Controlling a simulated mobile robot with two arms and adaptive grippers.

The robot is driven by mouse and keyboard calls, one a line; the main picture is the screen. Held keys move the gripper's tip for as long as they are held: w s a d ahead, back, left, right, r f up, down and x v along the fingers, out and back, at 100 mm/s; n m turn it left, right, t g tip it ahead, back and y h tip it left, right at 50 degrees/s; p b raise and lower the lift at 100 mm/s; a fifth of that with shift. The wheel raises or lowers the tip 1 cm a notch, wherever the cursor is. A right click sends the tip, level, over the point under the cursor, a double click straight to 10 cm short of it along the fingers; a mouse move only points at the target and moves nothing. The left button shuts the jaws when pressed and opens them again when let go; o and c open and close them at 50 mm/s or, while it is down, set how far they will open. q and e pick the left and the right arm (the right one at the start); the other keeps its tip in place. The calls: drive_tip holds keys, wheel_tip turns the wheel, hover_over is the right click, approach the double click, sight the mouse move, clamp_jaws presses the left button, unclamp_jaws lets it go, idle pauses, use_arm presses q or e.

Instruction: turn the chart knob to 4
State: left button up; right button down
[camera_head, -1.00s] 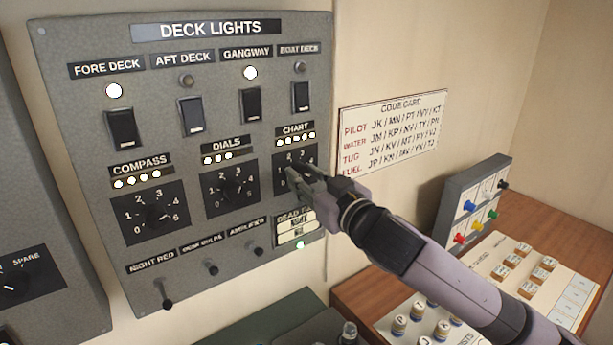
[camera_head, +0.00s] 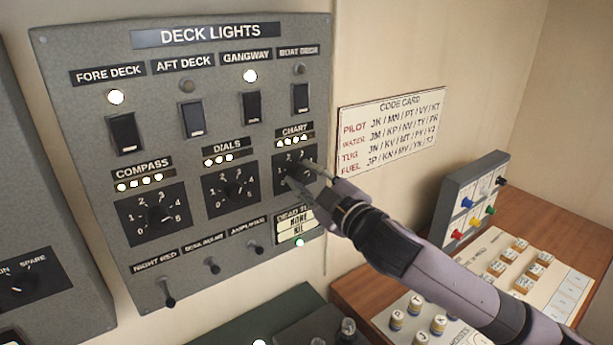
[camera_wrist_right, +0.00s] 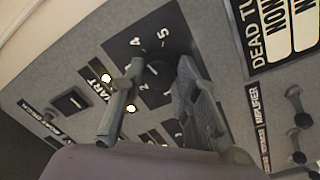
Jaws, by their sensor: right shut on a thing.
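The chart knob (camera_wrist_right: 158,73) is a black knob on a black dial plate (camera_wrist_right: 165,40) with white numbers. In the wrist view the numbers 4 and 5 show beyond the knob. My right gripper (camera_wrist_right: 158,68) has one finger on each side of it. In the head view the right gripper (camera_head: 301,172) reaches the chart dial (camera_head: 280,180) from the right and hides part of the knob and numbers. The pointer's exact number cannot be told. Small lamps (camera_head: 292,141) sit under the CHART label, some lit. My left gripper is not in view.
The DECK LIGHTS panel (camera_head: 75,130) also bears the dials knob (camera_head: 232,189), the compass knob (camera_head: 156,215), rocker switches above and small toggles below. A code card (camera_head: 392,130) hangs on the wall at right. A wooden desk (camera_head: 540,220) with several pegs stands below my right arm.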

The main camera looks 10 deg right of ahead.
idle(0.5)
drive_tip(key=c, duration=1.2)
unclamp_jaws()
drive_tip(key=shift+s, duration=0.1)
drive_tip(key=v, duration=1.2)
